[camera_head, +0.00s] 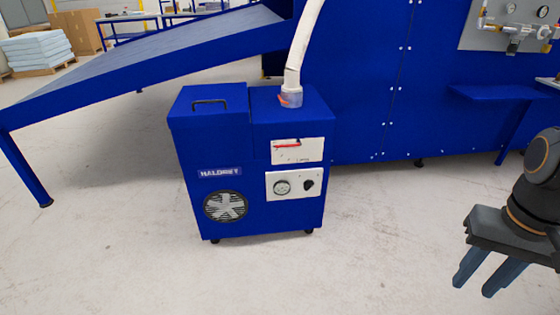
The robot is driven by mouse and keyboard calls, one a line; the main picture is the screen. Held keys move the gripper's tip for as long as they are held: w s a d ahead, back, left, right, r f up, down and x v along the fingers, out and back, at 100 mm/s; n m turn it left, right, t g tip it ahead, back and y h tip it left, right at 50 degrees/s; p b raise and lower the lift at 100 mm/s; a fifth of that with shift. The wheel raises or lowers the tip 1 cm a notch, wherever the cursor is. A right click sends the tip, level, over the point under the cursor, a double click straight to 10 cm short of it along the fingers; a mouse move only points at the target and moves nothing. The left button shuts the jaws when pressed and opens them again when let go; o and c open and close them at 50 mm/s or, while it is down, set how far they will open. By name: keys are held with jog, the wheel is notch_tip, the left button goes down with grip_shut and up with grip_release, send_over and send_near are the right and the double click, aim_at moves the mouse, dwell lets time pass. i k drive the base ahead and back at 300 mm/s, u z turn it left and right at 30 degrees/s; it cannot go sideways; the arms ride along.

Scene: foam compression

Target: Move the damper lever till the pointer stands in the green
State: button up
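A blue extractor unit (248,160) stands on the floor in the middle of the view. A small orange-red piece (288,98), possibly the damper lever, sits at the collar where a white hose meets its top. A white panel (298,157) on its upper front carries a thin red bar (287,145); I cannot tell if this is a pointer or a lever. Below it are a round gauge (282,187) and a dark knob (308,185). The gauge's pointer and any green zone are too small to read. My gripper (473,288) is at the lower right, empty, fingers apart, well away from the unit.
A sloping blue table or chute (150,58) extends left on a leg. A large blue machine (370,80) stands behind the unit, with a blue shelf (495,92) at right. The white hose (302,45) rises from the unit. The floor (385,240) between unit and gripper is clear.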

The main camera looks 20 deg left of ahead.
aim_at(287, 146)
jog(key=k, duration=0.6)
jog(key=u, duration=1)
jog(key=i, duration=0.65)
jog(key=u, duration=0.75)
jog(key=i, duration=0.65)
jog(key=z, duration=0.55)
jog(key=i, duration=0.8)
jog(key=z, duration=0.65)
